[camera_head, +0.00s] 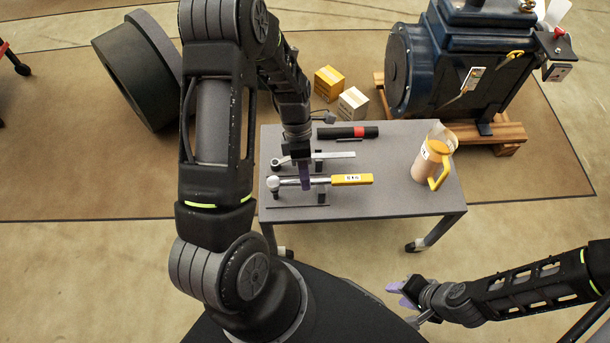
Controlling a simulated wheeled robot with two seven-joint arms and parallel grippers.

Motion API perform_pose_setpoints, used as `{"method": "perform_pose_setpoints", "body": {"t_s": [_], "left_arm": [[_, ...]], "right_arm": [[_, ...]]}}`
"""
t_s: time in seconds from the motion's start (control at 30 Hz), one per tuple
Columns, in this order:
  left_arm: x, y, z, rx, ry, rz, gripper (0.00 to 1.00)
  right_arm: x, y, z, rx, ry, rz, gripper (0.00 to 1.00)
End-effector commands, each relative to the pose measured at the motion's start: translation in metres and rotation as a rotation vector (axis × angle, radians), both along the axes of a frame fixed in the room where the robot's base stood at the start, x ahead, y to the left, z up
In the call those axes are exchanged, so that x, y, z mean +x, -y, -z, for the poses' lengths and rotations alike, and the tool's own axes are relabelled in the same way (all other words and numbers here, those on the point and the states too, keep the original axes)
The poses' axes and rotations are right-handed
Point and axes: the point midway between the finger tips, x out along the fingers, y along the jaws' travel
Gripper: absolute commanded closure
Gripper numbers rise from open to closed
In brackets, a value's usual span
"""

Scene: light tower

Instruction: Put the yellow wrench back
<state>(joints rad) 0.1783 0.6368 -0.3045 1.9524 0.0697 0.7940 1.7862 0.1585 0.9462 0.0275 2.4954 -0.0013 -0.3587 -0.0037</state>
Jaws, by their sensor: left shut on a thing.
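The yellow-handled wrench (351,179) lies level over the left part of the grey table (400,200), with its silver ratchet head to the left and its yellow handle to the right. My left gripper (305,181) reaches down from above and is shut on the wrench's silver shaft, near the dark upright holders (322,194). I cannot tell whether the wrench rests on the holders or hangs just above them. A second, silver wrench (335,156) lies behind it on its own supports. My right gripper (402,292) is off the table at the lower right, with purple fingertips; its opening is unclear.
A black tube with a red band (348,132) lies at the table's back. A tan cup with a yellow handle (430,160) stands at the right. The table's front right is bare. Behind are yellow (328,82) and white boxes (353,102) and a blue motor (440,65).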

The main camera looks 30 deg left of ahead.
Motion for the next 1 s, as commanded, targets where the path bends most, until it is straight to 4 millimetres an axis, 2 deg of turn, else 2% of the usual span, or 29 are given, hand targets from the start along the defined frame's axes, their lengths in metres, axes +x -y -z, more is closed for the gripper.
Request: {"method": "perform_pose_setpoints", "body": {"t_s": [0.87, 0.9, 1.0], "left_arm": [[0.0, 0.0, 0.029, 0.0, 0.0, 0.0, 1.0], [0.0, 0.0, 0.028, 0.0, 0.0, 0.0, 0.83], [0.0, 0.0, 0.028, 0.0, 0.0, 0.0, 0.74]], "right_arm": [[0.0, 0.0, 0.015, 0.0, 0.0, 0.0, 0.64], [0.0, 0.0, 0.014, 0.0, 0.0, 0.0, 0.64], [0.0, 0.0, 0.014, 0.0, 0.0, 0.0, 0.64]]}}
